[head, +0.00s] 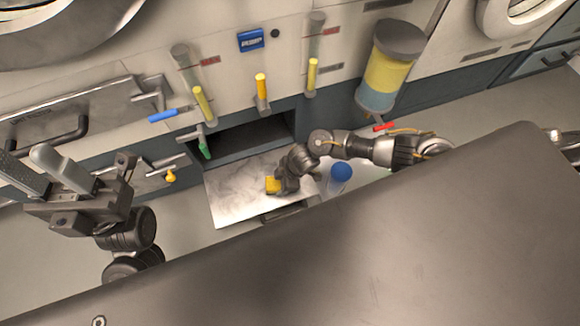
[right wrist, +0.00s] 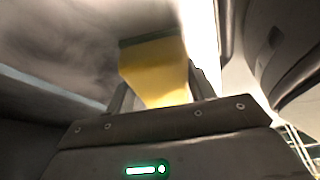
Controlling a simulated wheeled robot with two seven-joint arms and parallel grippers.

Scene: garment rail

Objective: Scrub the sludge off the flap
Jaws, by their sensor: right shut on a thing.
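The flap (head: 232,197) is a pale metal plate that hangs open below a dark opening in the machine front. Faint grey smudges show on it, and darker blotches show on its surface in the right wrist view (right wrist: 60,55). My right gripper (head: 277,185) is shut on a yellow sponge (head: 272,185) over the right part of the flap. In the right wrist view the sponge (right wrist: 157,70) has a dark green layer at its far end, close to the flap; I cannot tell if they touch. My left gripper (head: 42,165) is open and empty at the left.
A blue-capped clear container (head: 341,174) stands right of the flap, close to my right arm. Yellow, blue and green handles stick out around the opening (head: 250,137). A yellow-and-blue cylinder (head: 389,70) hangs at upper right. A dark surface (head: 380,240) fills the foreground.

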